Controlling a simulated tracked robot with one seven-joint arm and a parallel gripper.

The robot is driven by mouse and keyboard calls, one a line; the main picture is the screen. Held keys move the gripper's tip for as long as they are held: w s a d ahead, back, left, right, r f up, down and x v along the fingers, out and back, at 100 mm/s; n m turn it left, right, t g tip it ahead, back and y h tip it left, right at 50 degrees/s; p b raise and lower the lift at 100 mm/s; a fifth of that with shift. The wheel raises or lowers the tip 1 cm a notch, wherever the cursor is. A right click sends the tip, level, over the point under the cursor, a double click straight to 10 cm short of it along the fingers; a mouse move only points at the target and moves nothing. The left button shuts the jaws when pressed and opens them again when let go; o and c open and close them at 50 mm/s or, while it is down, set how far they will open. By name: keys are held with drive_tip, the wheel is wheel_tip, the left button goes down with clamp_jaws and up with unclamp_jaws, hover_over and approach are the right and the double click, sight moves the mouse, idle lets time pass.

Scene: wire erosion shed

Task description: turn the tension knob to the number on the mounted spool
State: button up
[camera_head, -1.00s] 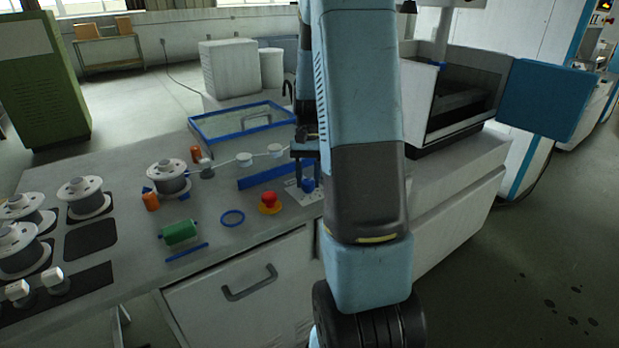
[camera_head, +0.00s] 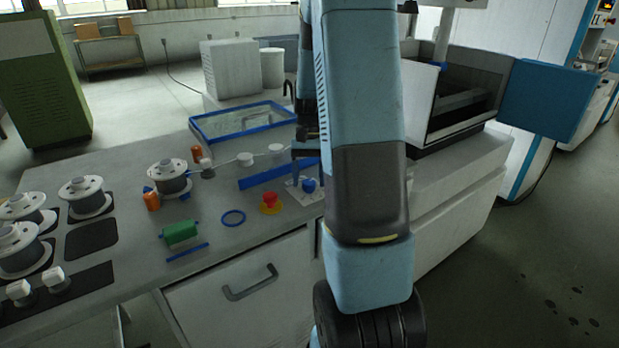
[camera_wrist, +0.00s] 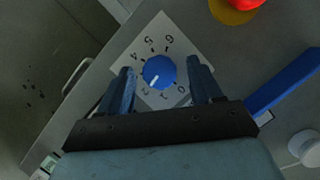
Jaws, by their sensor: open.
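The blue tension knob (camera_wrist: 159,72) sits on a white dial plate (camera_wrist: 152,34) with numerals around it. Its white pointer line points down-left in the wrist view, toward what looks like the 2. In the head view the knob (camera_head: 309,185) is at the bench's front right, partly near my arm. My gripper (camera_head: 307,158) is open above the knob, its fingers apart from it. In the wrist view the fingers of my gripper (camera_wrist: 161,68) appear on either side of the knob. The mounted spool (camera_head: 170,180) stands at the bench's middle left; I cannot read its number.
A red emergency button (camera_head: 269,200) on a yellow base is left of the dial. A blue ring (camera_head: 233,218), a green cylinder (camera_head: 180,233) and a blue bar (camera_head: 262,177) lie nearby. Spare spools (camera_head: 84,196) stand at the left. A blue-rimmed tray (camera_head: 240,121) is behind.

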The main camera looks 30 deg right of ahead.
drive_tip(key=v, duration=1.3)
drive_tip(key=shift+r, duration=0.2)
drive_tip(key=s+a+r+n+t+h, duration=0.25)
drive_tip(key=s+a+r+t, duration=0.25)
drive_tip(key=s+a+r, duration=0.45)
drive_tip(key=s+a+f+n+t, duration=0.1)
drive_tip(key=s+a+n+t, duration=0.3)
drive_tip(key=s+a, duration=0.5)
drive_tip(key=shift+s+a, duration=0.25)
drive_tip(key=shift+s, duration=1.6)
